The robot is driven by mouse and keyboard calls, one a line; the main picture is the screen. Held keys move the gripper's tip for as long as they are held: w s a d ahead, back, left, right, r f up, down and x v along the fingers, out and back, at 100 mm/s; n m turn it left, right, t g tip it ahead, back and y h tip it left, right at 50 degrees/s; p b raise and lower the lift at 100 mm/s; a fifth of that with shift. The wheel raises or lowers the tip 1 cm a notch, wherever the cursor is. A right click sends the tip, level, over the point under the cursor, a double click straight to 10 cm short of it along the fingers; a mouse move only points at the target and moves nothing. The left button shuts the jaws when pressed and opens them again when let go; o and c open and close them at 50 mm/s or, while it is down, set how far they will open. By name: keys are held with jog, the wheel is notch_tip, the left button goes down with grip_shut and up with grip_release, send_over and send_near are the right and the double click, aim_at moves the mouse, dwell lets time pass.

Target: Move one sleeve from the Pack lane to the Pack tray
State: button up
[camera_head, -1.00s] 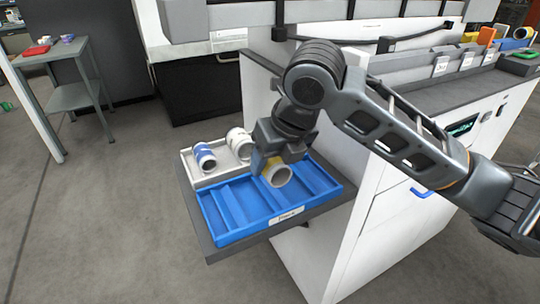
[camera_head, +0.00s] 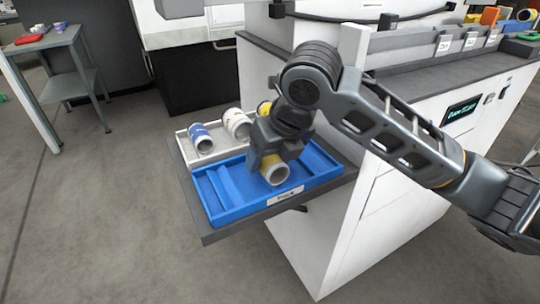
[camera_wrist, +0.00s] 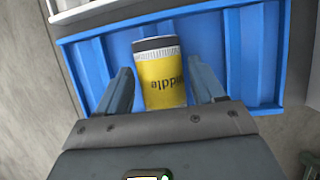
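A white sleeve with a yellow band (camera_head: 275,171) lies on its side in the blue tray (camera_head: 222,217). In the wrist view the sleeve (camera_wrist: 162,78) shows an upside-down word ending in "ddle". My gripper (camera_wrist: 162,85) is open around it, one finger on each side, with a narrow gap visible on both sides. In the head view my gripper (camera_head: 277,158) is low over the tray and hides the sleeve's rear part. The tray's front label (camera_head: 286,196) is too small to read. The labelled lanes (camera_head: 468,45) are at the upper right; their labels are not readable.
A white tray (camera_head: 196,163) behind the blue one holds a blue-banded sleeve (camera_head: 201,138), a white sleeve (camera_head: 236,123) and a yellow-banded one (camera_head: 264,108). The white cabinet (camera_head: 330,235) stands close on the right. A side table (camera_head: 45,41) is at far left. The floor at left is clear.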

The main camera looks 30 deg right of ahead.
jog(key=shift+o, duration=1.3)
jog(key=v, duration=0.7)
jog(key=shift+s+r, duration=0.15)
jog(key=shift+r, duration=0.05)
notch_tip(320, 180, up, 6)
jog(key=p, duration=0.3)
jog(key=shift+r+p, duration=0.15)
jog(key=shift+p, duration=0.2)
